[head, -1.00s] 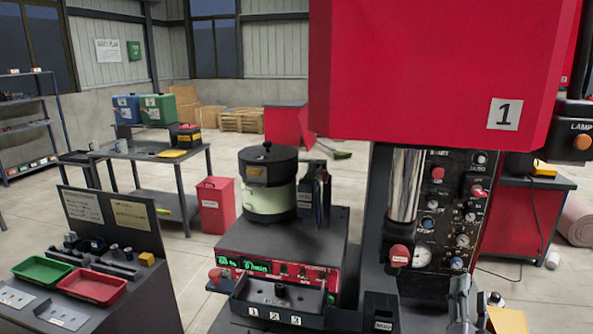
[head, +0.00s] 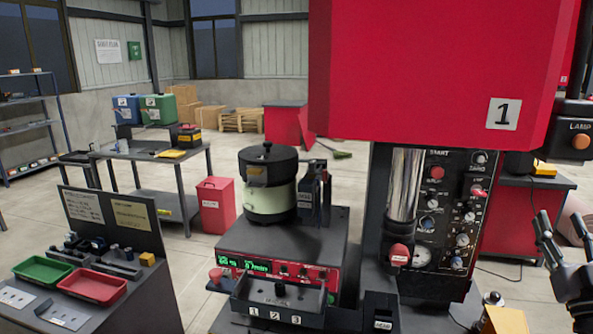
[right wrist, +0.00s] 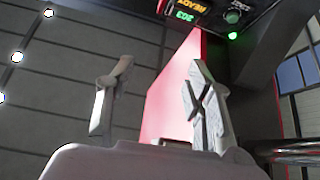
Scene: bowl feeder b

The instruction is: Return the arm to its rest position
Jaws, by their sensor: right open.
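My right gripper (head: 563,236) is at the right edge of the head view, in front of and to the right of the red machine's control panel (head: 447,208). Its two fingers stand apart and nothing shows between them. In the right wrist view the two fingers (right wrist: 157,100) are also spread, with empty space between them. My left gripper does not show.
The red press marked 1 (head: 430,70) fills the upper right. The bowl feeder (head: 269,185) stands on its black control box (head: 285,240) at centre. A green tray (head: 42,268) and a red tray (head: 93,287) lie on the bench at left.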

